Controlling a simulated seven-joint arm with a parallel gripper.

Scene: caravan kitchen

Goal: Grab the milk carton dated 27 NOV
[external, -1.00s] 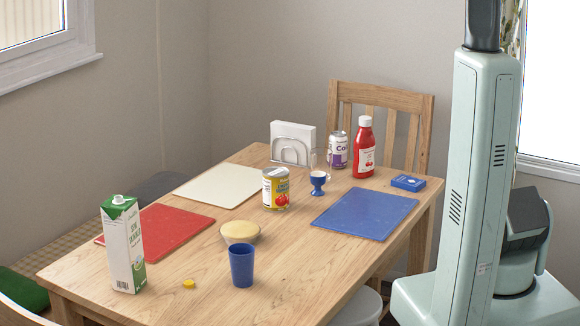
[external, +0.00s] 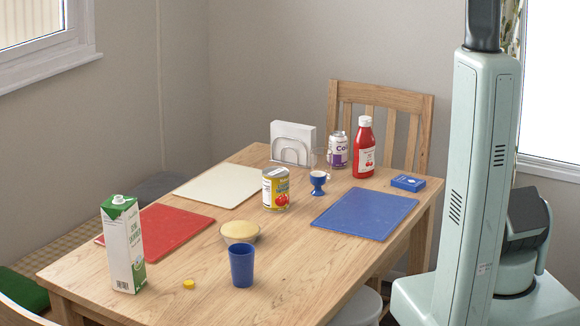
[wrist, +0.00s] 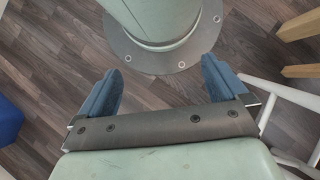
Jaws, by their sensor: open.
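The gripper is not visible in the external view, and the carton is not visible in the wrist view.
The wooden table (external: 310,275) also holds a blue cup (external: 241,266), a yellow cap (external: 189,284), a bowl (external: 240,233), a food can (external: 276,189), an egg cup (external: 318,183), a ketchup bottle (external: 364,150) and a blue mat (external: 365,214). A white chair-like frame (wrist: 275,95) shows beside my gripper.

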